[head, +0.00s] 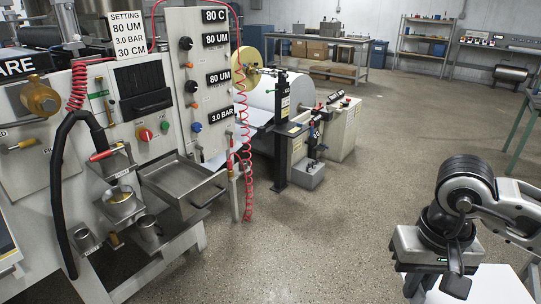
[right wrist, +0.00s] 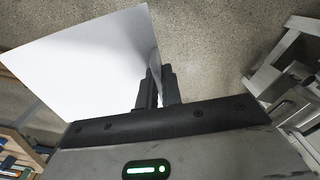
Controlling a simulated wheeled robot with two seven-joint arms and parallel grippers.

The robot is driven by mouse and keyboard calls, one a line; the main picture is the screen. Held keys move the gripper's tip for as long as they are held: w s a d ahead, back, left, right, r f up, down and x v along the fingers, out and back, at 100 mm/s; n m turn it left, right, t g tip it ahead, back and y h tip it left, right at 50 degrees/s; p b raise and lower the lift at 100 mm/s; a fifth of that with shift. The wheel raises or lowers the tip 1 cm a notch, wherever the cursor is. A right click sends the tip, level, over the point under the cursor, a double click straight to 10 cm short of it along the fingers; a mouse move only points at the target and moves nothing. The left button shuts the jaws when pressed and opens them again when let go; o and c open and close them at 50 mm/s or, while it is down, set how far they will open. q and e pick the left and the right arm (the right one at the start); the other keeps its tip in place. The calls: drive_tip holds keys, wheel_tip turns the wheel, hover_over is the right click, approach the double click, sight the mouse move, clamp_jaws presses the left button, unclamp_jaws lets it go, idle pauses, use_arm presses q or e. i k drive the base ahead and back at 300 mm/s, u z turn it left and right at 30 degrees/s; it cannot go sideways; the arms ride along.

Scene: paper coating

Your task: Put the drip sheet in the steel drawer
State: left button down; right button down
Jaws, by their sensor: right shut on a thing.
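The white drip sheet (head: 500,285) is at the bottom right of the head view, cut off by the lower edge. My right gripper (head: 457,284) is shut on it. In the right wrist view, the sheet (right wrist: 90,65) spreads flat to the left from between the dark fingers (right wrist: 157,90), over the floor. The steel drawer (head: 184,188) is pulled out from the coating machine at the left of the head view. It looks like an empty, shallow open tray, well apart from the gripper. My left gripper is not in view.
Cups (head: 120,203) and a black hose (head: 62,170) sit left of the drawer. A red coiled hose (head: 243,150) hangs to its right. A roll stand (head: 290,130) is behind. Speckled floor (head: 300,240) lies clear between the machine and my right arm.

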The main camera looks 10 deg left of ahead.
sight(175, 178)
drive_tip(key=u, duration=0.8)
drive_tip(key=i, duration=1.9)
drive_tip(key=u, duration=1.05)
